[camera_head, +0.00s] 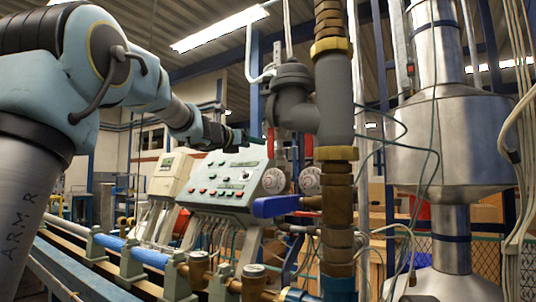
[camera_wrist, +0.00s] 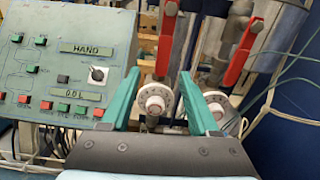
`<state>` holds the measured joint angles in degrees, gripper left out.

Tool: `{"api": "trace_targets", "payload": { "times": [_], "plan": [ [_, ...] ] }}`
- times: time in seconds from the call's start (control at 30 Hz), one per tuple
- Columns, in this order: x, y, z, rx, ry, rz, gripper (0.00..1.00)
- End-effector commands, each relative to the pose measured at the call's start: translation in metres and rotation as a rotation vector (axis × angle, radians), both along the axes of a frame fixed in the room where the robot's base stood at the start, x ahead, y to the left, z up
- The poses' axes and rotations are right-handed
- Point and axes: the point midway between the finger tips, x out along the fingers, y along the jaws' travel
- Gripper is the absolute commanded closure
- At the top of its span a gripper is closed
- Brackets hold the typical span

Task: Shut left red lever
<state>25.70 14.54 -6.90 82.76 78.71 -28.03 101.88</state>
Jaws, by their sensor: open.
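The left red lever (camera_wrist: 166,42) stands close to upright in the wrist view, above a white round dial (camera_wrist: 155,99). The right red lever (camera_wrist: 243,52) leans up to the right, above a second dial. In the head view the left lever (camera_head: 270,143) and the right lever (camera_head: 308,146) both point up. My gripper (camera_wrist: 159,73) has its two green fingers spread, with the left lever's lower end and its dial seen between them. Nothing is held. In the head view my gripper (camera_head: 243,137) is just left of the left lever; I cannot tell if they touch.
A control panel (camera_head: 223,180) with buttons stands left of the dials. A blue handle (camera_head: 276,206) sticks out below them. A thick brown and grey vertical pipe (camera_head: 335,100) stands to the right. Loose cables hang beside the metal tank (camera_head: 440,130).

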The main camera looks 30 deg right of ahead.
Motion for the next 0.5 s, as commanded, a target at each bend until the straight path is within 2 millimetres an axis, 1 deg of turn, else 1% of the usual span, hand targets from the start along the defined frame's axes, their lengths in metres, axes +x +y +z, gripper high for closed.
{"api": "trace_targets", "payload": {
  "times": [0.07, 0.17, 0.27, 0.5],
  "plan": [
    [-0.003, -0.007, 0.004, 0.019, -0.044, -0.02, 0.39],
    [0.0, -0.014, 0.006, 0.024, -0.054, -0.024, 0.39],
    [0.007, -0.027, 0.007, 0.024, -0.051, -0.024, 0.39],
    [0.03, -0.066, 0.008, 0.022, -0.047, -0.022, 0.39]
  ]
}}
